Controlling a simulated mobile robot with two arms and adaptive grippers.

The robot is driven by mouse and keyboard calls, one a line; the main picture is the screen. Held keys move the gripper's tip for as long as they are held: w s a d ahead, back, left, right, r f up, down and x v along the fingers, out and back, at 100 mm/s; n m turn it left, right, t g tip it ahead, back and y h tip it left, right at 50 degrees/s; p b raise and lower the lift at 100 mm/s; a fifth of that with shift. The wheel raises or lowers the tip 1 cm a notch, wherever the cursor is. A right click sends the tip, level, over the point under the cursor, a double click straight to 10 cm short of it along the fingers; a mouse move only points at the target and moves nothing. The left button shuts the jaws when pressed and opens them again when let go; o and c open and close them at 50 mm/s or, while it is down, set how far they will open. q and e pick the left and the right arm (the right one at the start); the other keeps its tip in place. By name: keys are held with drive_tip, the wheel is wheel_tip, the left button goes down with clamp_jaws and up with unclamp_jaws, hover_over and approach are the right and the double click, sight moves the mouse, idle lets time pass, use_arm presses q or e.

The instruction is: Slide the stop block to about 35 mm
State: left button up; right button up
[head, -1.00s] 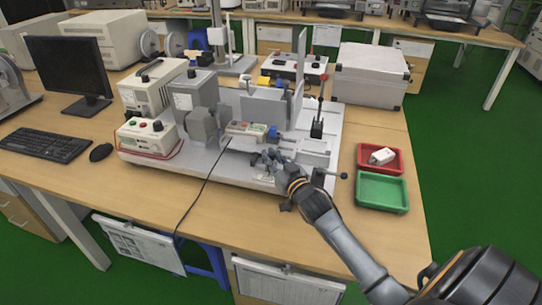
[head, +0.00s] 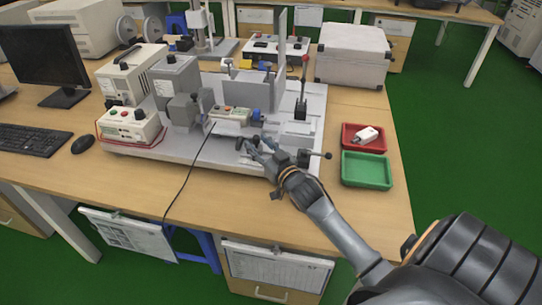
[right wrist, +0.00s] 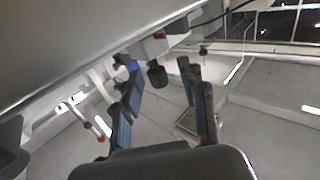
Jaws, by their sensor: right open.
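The test rig's pale base plate (head: 180,155) lies on the wooden bench, with grey blocks and clamps on it. My right gripper (head: 256,147) is over the plate's front part, fingers pointing away to the left and apart. In the right wrist view its two fingers (right wrist: 163,75) are spread, and a dark round knob (right wrist: 157,76) shows between the tips; I cannot tell if they touch it. I cannot pick out the stop block for certain; the gripper covers part of the rig's front. A rod with a black ball knob (head: 328,155) sticks out to the right. My left gripper is not in view.
A red tray (head: 349,137) with a white part (head: 367,134) and a green tray (head: 366,181) stand right of the rig. An upright lever with a red top (head: 304,62) rises behind the gripper. A black cable (head: 188,182) hangs over the front edge.

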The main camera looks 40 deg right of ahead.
drive_tip(key=s, duration=0.9)
drive_tip(key=shift+s+a, duration=0.35)
drive_tip(key=shift+a, duration=0.05)
